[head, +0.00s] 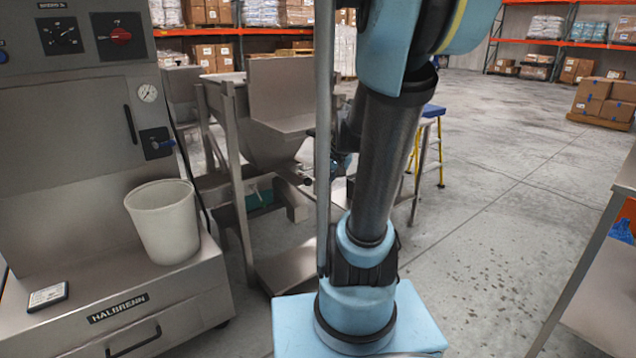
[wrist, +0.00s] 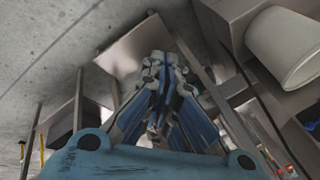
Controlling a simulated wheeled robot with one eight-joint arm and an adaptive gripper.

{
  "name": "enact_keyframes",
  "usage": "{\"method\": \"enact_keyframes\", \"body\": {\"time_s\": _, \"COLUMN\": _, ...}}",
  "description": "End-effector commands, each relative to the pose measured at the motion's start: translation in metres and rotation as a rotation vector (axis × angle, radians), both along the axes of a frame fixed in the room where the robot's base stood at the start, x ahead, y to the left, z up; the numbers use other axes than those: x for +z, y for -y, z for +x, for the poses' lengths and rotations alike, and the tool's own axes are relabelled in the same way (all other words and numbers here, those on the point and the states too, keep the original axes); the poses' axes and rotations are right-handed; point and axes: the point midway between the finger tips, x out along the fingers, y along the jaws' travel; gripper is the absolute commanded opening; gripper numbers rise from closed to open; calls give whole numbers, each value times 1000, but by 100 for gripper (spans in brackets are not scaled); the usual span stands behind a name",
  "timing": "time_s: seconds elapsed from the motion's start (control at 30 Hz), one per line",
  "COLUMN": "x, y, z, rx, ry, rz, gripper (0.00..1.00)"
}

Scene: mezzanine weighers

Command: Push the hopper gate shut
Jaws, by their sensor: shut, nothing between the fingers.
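The steel hopper (head: 270,145) stands on a legged frame left of my arm in the head view, its funnel narrowing downward. At its outlet are a flat steel piece and a small dark knob (head: 307,181), which look like the gate. How far the gate stands open I cannot tell. My gripper (wrist: 160,65) is shut and empty in the wrist view, over the stand's steel lower shelf (wrist: 128,50). In the head view my arm largely hides it, close to the right of the outlet. Whether it touches the gate I cannot tell.
A grey machine (head: 75,130) with a white bucket (head: 165,222) on its ledge stands at left. The bucket also shows in the wrist view (wrist: 288,45). A blue-topped yellow step stool (head: 432,125) is behind my arm. A steel table (head: 610,270) is at right. Floor between is clear.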

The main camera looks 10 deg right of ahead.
Motion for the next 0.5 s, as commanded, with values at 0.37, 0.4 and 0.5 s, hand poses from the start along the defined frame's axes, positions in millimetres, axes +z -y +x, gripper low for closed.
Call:
{"method": "enact_keyframes", "body": {"time_s": 0.37, "x": -4, "y": 20, "z": 89, "rx": -146, "ry": 40, "rz": 166, "gripper": 0}}
{"method": "enact_keyframes", "body": {"time_s": 0.4, "x": -5, "y": 23, "z": 98, "rx": -161, "ry": 45, "rz": 182, "gripper": 0}}
{"method": "enact_keyframes", "body": {"time_s": 0.5, "x": -9, "y": 32, "z": 120, "rx": -198, "ry": 56, "rz": 227, "gripper": 0}}
